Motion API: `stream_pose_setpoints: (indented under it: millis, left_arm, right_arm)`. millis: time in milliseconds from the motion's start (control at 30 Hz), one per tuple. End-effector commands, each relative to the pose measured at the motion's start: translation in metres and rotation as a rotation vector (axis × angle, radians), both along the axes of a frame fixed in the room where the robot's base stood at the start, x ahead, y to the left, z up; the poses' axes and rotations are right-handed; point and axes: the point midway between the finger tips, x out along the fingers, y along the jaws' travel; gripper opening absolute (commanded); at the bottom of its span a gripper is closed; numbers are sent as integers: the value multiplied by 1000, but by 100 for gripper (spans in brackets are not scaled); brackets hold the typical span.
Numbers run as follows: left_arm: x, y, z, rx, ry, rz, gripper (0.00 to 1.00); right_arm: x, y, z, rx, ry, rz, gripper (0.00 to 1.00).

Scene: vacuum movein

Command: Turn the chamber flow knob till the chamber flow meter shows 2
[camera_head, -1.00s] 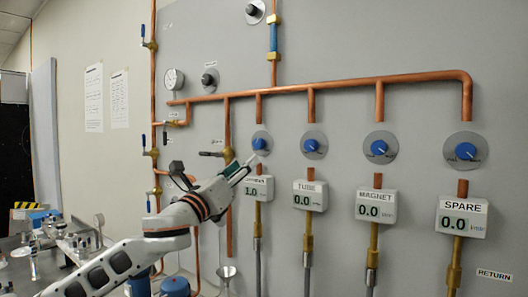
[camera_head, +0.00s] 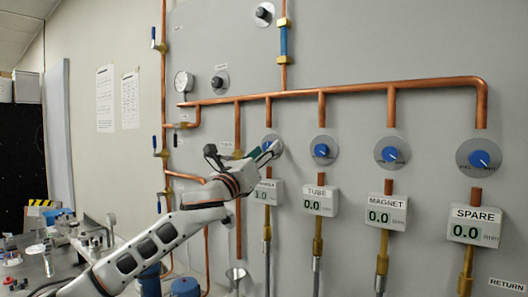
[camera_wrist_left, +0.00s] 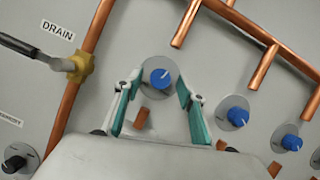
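The chamber flow knob (camera_head: 269,146), blue on a round grey plate, is the leftmost of the row and partly hidden behind my left gripper (camera_head: 266,151). In the left wrist view the leftmost blue knob (camera_wrist_left: 160,78) sits between the tips of my open left gripper (camera_wrist_left: 158,88), with a gap on each side. I cannot tell whether the tips reach past its face. The chamber flow meter (camera_head: 266,197) hangs below the knob. Its label and digits are partly covered, and its reading is unclear. My right gripper is not in view.
The tube knob (camera_head: 321,150), magnet knob (camera_head: 392,154) and spare knob (camera_head: 479,159) sit to the right, each above its meter. A copper pipe (camera_head: 350,90) runs above them. A drain valve (camera_wrist_left: 70,65) lies left of the fingers in the wrist view.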

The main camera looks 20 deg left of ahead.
Motion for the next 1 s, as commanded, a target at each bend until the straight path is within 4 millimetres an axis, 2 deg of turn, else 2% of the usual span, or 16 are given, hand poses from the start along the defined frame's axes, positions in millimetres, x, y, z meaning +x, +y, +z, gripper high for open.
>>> stream_pose_setpoints:
  millis: [67, 200, 233, 667, 1000]
  left_arm:
    - [0, 0, 0, 0, 0, 0, 40]
    - [0, 0, 0, 0, 0, 0, 6]
    - [0, 0, 0, -1, 0, 0, 1]
    - [0, -1, 0, -56, 21, -1, 2]
    - [-2, -5, 1, -292, 106, -3, 2]
  right_arm:
    - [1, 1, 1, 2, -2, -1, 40]
    - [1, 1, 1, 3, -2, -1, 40]
    - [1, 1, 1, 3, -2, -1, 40]
    - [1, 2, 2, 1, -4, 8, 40]
    - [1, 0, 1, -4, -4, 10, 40]
